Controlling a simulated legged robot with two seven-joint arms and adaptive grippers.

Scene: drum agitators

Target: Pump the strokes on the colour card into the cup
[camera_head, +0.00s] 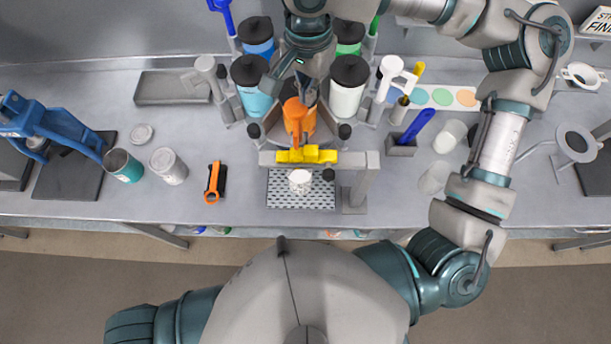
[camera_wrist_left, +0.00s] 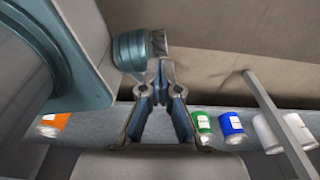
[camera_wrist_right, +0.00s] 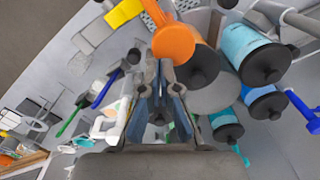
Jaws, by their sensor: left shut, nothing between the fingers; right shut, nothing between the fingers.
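A white cup (camera_head: 300,183) stands on a perforated tray (camera_head: 281,201) below a yellow piece (camera_head: 306,155) on a grey crossbar. The colour card (camera_head: 431,95) shows a green, a teal and an orange spot. Behind the crossbar, a carousel holds black-lidded canisters, including a light blue one (camera_head: 257,100) and a white one (camera_head: 346,98). An orange pump head (camera_head: 295,110) faces the cup side. My right gripper (camera_head: 307,92) is shut and empty above the carousel, close behind the orange pump head (camera_wrist_right: 173,43). My left gripper (camera_wrist_left: 160,68) is shut and empty, off the head view.
An orange-black tool (camera_head: 214,183), a white jar (camera_head: 168,166) and a teal-banded jar (camera_head: 124,165) stand left of the tray. A blue press (camera_head: 50,125) is farther left. A blue-handled tool (camera_head: 416,126) stands in a holder at right. The front left bench is mostly clear.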

